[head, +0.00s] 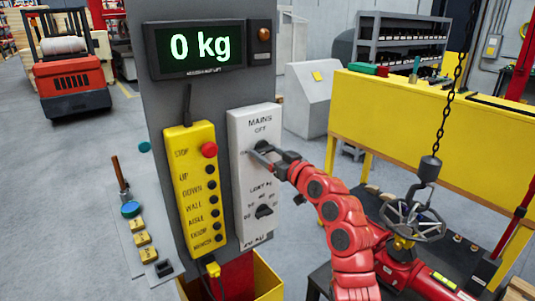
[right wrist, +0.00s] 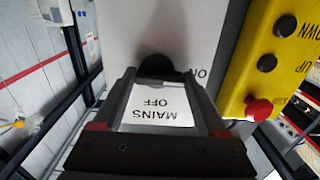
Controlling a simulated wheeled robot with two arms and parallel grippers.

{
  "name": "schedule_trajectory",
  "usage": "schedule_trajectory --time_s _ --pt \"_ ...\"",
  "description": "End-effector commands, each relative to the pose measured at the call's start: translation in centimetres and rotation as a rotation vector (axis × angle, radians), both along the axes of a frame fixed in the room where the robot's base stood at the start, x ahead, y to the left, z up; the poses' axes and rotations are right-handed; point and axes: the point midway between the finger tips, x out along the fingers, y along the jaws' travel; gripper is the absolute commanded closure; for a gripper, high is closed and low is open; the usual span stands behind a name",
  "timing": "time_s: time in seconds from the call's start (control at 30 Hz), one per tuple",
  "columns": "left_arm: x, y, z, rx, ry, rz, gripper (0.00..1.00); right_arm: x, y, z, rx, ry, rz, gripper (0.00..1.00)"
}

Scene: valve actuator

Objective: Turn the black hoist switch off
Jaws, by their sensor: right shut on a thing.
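The white switch plate (head: 240,185) is on the grey column and has "MAINS" and "OFF" printed at its top. My right gripper (head: 255,154) reaches the plate from the right, just below the word "OFF". In the right wrist view, the black mains switch (right wrist: 157,69) is between the fingertips of my right gripper (right wrist: 160,78), and the gripper is shut on it. The label reads upside down there, with "ON" to the right of the switch. The fingers partly hide the switch, so I cannot tell which way it points. My left gripper is not in view.
A second black knob (head: 264,211) is lower on the plate. A yellow button box (head: 196,190) with a red stop button (head: 209,149) hangs close to its left. The display (head: 199,47) above reads 0 kg. A hook on a chain holds a valve handwheel (head: 413,221) at right.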

Motion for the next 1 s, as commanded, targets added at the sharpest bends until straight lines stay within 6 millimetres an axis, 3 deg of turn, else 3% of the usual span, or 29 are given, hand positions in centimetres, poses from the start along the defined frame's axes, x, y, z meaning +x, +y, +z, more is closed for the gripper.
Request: schedule_trajectory --time_s 0.53,1.0 --pt "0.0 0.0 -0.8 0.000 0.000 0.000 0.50 0.0 -0.1 0.2 0.324 0.236 -0.001 0.81" --pt "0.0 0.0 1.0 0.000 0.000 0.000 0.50 0.1 -0.2 0.5 0.688 0.501 -0.001 0.81"
